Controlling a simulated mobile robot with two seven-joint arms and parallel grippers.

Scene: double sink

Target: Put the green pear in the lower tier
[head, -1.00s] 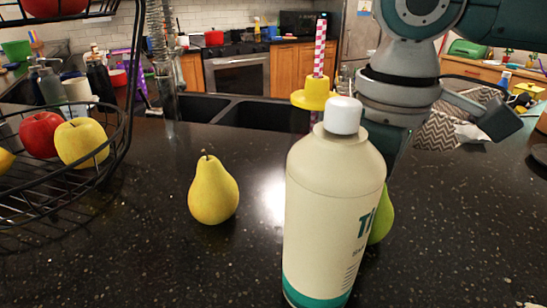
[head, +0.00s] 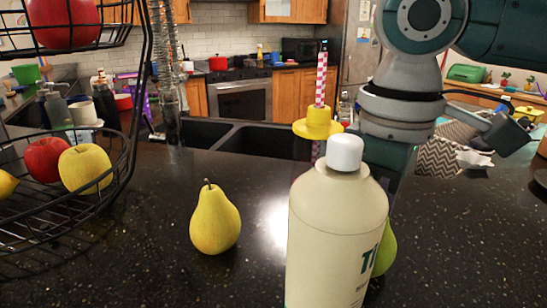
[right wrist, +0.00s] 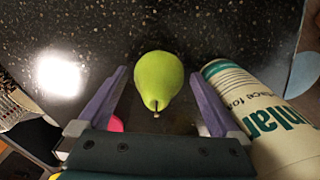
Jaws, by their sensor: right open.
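The green pear (head: 384,250) is mostly hidden behind the large bottle in the head view. In the right wrist view the green pear (right wrist: 158,80) lies on the dark counter between the two fingers of my right gripper (right wrist: 158,74). The fingers are open, with a gap on each side of it. In the head view this gripper is hidden behind the bottle. The lower tier (head: 128,160) of the black wire basket is at the left. It holds a red apple (head: 44,160), a yellow apple (head: 86,170) and part of a yellow fruit. My left gripper is not in view.
The cream bottle (head: 330,235) stands close beside the right gripper; in the wrist view it is right of the right finger. A yellow pear (head: 214,220) stands on the counter between basket and bottle. The upper tier holds a red apple (head: 64,22). A sink (head: 260,142) lies behind.

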